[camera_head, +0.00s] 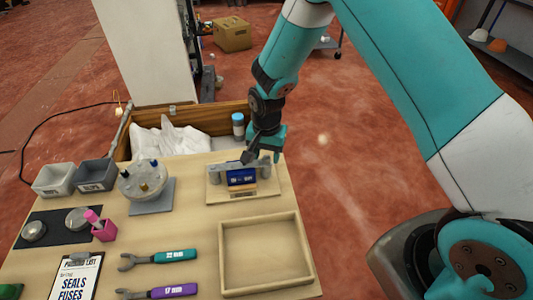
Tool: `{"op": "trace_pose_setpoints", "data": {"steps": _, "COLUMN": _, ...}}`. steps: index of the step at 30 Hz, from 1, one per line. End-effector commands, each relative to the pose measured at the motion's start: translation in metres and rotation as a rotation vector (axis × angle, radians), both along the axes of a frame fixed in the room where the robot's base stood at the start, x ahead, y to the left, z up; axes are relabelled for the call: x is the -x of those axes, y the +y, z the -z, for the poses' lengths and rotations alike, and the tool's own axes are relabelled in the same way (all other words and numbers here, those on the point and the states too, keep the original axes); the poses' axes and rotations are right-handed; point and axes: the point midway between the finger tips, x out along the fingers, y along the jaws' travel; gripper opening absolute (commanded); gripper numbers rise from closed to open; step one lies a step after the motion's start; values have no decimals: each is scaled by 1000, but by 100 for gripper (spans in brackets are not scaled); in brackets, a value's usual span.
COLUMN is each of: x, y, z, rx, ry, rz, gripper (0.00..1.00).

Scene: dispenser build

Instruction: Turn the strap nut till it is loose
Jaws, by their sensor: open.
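A small blue block (241,177) with white lettering sits in a grey holder (214,173) on a wooden base at the right of the table. A dark strap or clamp piece crosses the top of the holder. The strap nut is too small, or too hidden by my gripper, to make out. My gripper (258,157) is open, pointing down at the back of the holder's top. I cannot tell whether it touches the holder. A teal wrench (172,257) and a purple wrench (170,291) lie at the front of the table.
An empty wooden tray (222,255) lies in front of the holder. A round carousel (142,180), two grey bins (54,180), a pink cup (104,231) and a clipboard (76,280) are to the left. A wooden crate (122,148) with white cloth stands behind.

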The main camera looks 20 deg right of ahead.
Motion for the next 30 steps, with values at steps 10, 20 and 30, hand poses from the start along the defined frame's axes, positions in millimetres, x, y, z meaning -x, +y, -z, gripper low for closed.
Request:
{"op": "trace_pose_setpoints", "data": {"steps": 10, "x": 0, "y": 0, "z": 7, "rx": 0, "ry": -1, "rz": 0, "gripper": 49}}
{"op": "trace_pose_setpoints", "data": {"steps": 20, "x": 0, "y": 0, "z": 7, "rx": 0, "ry": -1, "rz": 0, "gripper": 0}}
{"op": "trace_pose_setpoints", "data": {"steps": 30, "x": 0, "y": 0, "z": 7, "rx": 0, "ry": -1, "rz": -63, "gripper": 0}}
